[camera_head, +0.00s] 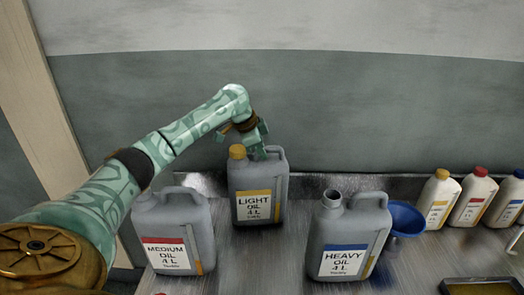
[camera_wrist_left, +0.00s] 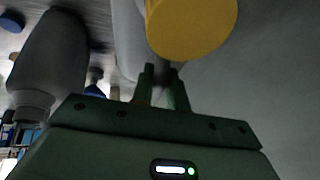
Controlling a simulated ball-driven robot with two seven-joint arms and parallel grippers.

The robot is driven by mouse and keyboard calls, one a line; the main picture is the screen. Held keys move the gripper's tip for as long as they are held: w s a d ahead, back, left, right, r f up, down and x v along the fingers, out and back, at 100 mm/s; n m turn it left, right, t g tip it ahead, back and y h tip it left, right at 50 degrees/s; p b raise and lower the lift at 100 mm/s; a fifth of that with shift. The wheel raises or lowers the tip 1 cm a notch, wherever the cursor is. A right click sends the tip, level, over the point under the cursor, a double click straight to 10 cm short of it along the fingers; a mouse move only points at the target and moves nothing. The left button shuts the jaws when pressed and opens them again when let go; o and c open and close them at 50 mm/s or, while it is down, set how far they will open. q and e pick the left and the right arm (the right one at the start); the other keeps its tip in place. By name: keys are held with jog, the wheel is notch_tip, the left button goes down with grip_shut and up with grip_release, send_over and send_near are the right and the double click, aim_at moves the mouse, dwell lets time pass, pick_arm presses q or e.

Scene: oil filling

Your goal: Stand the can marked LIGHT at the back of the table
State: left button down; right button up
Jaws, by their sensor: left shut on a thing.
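The LIGHT oil can (camera_head: 258,190) is grey with a yellow cap and a yellow-marked label. It stands upright at the back of the metal table, close to the backsplash, between and behind two other cans. My left gripper (camera_head: 259,153) is at its top, shut on its handle. In the left wrist view the gripper fingers (camera_wrist_left: 163,85) point at the can, and its yellow cap (camera_wrist_left: 190,25) is large and near. Whether the can's base touches the table is hard to tell, though it appears to rest there. My right gripper is not in view.
The MEDIUM can (camera_head: 172,228) stands front left, the uncapped HEAVY can (camera_head: 349,230) front right. A blue funnel (camera_head: 405,218) is beside the HEAVY can. Several small bottles (camera_head: 472,199) line the back right. A dark tray (camera_head: 481,286) lies at the front right. The table between the front cans is clear.

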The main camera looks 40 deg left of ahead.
pick_arm(q)
jog(key=shift+r, duration=0.25)
jog(key=shift+f, duration=0.25)
jog(key=c, duration=1.3)
grip_release()
jog(key=shift+s+d, duration=0.1)
jog(key=shift+f, duration=0.3)
jog(key=p+v, duration=0.5)
jog(key=v, duration=1.1)
jog(key=shift+s+r+p, duration=0.15)
jog(key=shift+r+p, duration=0.2)
jog(key=shift+p, duration=0.05)
